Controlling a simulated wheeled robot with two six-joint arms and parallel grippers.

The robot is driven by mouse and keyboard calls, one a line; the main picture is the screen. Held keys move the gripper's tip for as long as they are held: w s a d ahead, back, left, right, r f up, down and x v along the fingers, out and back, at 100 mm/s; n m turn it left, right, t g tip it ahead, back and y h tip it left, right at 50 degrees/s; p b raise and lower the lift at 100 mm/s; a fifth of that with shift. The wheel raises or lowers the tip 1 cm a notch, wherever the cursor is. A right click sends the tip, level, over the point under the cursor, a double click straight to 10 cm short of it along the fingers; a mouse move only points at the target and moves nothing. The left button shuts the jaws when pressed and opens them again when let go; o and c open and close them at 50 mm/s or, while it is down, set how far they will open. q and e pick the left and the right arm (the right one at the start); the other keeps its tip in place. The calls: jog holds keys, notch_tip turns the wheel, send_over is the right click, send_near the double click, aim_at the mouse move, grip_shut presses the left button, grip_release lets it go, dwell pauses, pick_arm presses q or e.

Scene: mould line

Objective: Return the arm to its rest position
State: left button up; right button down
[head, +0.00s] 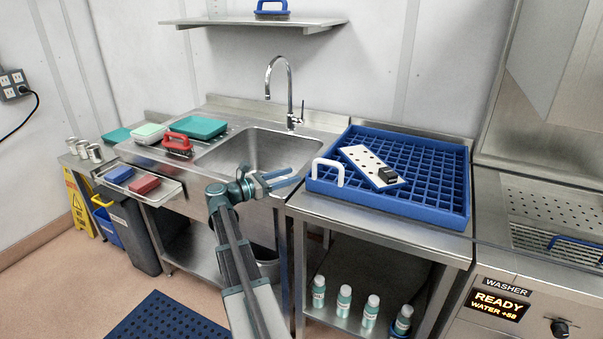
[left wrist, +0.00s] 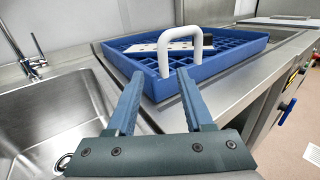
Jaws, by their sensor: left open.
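My left gripper (head: 277,180) is open and empty, in front of the sink's right end and left of the blue rack (head: 420,214). It also shows in the left wrist view (left wrist: 159,88), with nothing between its fingers. The rack's white handle (head: 328,172) stands just beyond the fingertips; in the left wrist view it shows between and behind them (left wrist: 182,45). I cannot tell whether they touch. My left arm (head: 240,260) reaches forward and up from the bottom of the head view. My right gripper is not in view.
A white perforated plate with a black block (head: 372,167) lies tilted on the rack. The sink (head: 250,150) and tall tap (head: 289,90) are behind my gripper. A red-handled brush (head: 177,144) and teal trays (head: 195,127) stand left. The washer (head: 540,280) is right. Several bottles (head: 344,300) stand below.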

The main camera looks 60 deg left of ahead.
pick_arm(q)
jog(key=shift+s, duration=0.8)
